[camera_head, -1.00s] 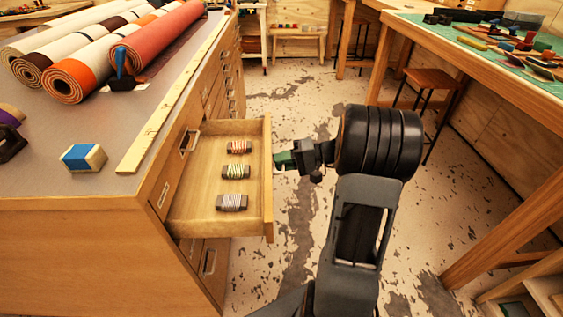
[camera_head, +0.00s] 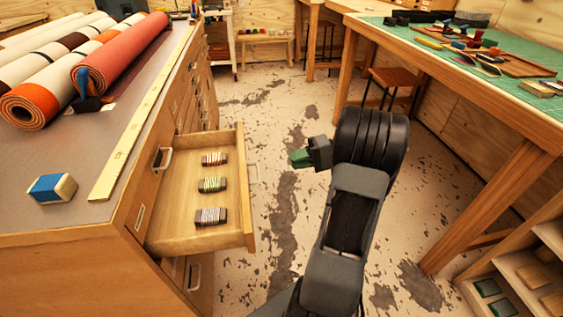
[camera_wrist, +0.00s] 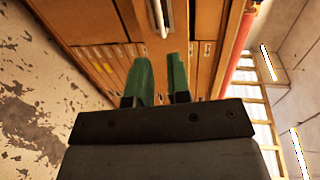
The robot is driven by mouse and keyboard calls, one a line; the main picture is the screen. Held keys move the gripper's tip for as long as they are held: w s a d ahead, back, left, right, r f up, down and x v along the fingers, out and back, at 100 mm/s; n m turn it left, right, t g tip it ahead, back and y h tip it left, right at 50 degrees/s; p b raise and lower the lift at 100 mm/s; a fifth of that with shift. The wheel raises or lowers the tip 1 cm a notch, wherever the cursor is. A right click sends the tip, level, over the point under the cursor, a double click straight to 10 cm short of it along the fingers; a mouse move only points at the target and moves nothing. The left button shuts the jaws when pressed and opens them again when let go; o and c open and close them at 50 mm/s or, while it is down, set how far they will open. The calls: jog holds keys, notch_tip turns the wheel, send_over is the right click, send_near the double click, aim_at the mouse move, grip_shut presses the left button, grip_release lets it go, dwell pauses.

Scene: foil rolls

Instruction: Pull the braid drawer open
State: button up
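The braid drawer (camera_head: 190,231) stands pulled out of the wooden cabinet (camera_head: 90,268) on the left. Several small wound braid bundles (camera_head: 212,184) lie in a row inside it. My gripper (camera_head: 299,158) is to the right of the drawer front, apart from it, over the floor. In the wrist view my gripper's green fingers (camera_wrist: 159,80) are spread with a gap between them and nothing in it. A pale drawer handle (camera_wrist: 161,18) shows beyond the fingertips in the wrist view.
Rolled mats (camera_head: 120,62), a blue and white block (camera_head: 52,188) and a wooden ruler (camera_head: 128,140) lie on the cabinet top. A workbench (camera_head: 490,100) with a green mat stands at the right, with a stool (camera_head: 402,78) beside it. The floor between is clear.

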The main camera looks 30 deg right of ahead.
jog(key=shift+v, duration=0.95)
jog(key=s+a+r+n+g+h+p, duration=0.1)
jog(key=s+a+r+n+h+p, duration=0.1)
jog(key=s+a+r+h+p, duration=0.2)
jog(key=s+a+r+n+g+h+p, duration=0.2)
jog(key=a+r+h+p, duration=0.8)
jog(key=a+r+p, duration=0.8)
notch_tip(320, 180, up, 2)
jog(key=shift+s+r+n+p, duration=0.2)
jog(key=shift+s+n+p, duration=0.3)
jog(key=shift+s+p, duration=0.6)
jog(key=shift+w+a, duration=0.15)
